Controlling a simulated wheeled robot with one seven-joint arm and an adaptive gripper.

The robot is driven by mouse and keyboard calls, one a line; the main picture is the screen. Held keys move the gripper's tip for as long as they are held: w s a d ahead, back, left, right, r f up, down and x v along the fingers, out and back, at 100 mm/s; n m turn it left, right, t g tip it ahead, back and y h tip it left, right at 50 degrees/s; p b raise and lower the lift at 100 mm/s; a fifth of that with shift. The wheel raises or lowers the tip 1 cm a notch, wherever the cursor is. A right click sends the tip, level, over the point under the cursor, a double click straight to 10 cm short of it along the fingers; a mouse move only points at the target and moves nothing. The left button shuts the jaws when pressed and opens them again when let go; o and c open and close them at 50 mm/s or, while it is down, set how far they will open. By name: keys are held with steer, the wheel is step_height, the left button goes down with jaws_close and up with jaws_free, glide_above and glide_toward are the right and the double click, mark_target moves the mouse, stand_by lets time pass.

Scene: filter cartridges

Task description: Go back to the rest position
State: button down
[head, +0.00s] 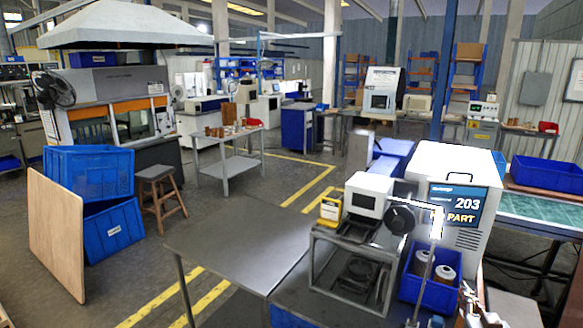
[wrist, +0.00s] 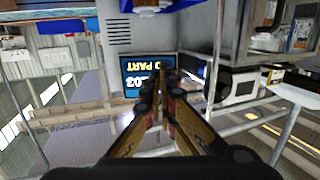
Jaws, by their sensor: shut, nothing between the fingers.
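My gripper (wrist: 168,82) shows in the wrist view with its two fingers meeting at the tips and nothing between them. Beyond the tips is a dark screen (wrist: 138,80) that appears upside down. A blue bin (head: 428,292) in front of that machine holds white cylindrical cartridges (head: 445,273). My gripper's fingers cannot be made out clearly in the head view.
A metal-framed fixture (head: 350,272) with a white and black unit (head: 370,195) stands left of the bin. A bare grey table (head: 235,240) extends further left. Blue crates (head: 110,230), a wooden board (head: 55,235) and a stool (head: 157,180) stand on the floor at left.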

steer(key=s+f+m+g, duration=0.2)
steer(key=s+f+g, duration=0.7)
steer(key=s+f, duration=0.3)
steer(key=s+a+r+n+g+y, duration=0.1)
steer(key=s+a+r+g, duration=0.15)
steer(key=s+a, duration=0.45)
steer(key=s+a+r+g+y, duration=0.15)
steer(key=s+a+r, duration=0.3)
steer(key=a, duration=0.45)
steer(key=s+a+r+n+t+y, duration=0.1)
steer(key=s+a+r+n+t, duration=0.1)
steer(key=a+r, duration=0.5)
steer(key=s+a+n, duration=0.1)
steer(key=a, duration=0.3)
steer(key=shift+s+r+n, duration=0.2)
steer(key=shift+r+n, duration=0.1)
steer(key=shift+r, duration=0.1)
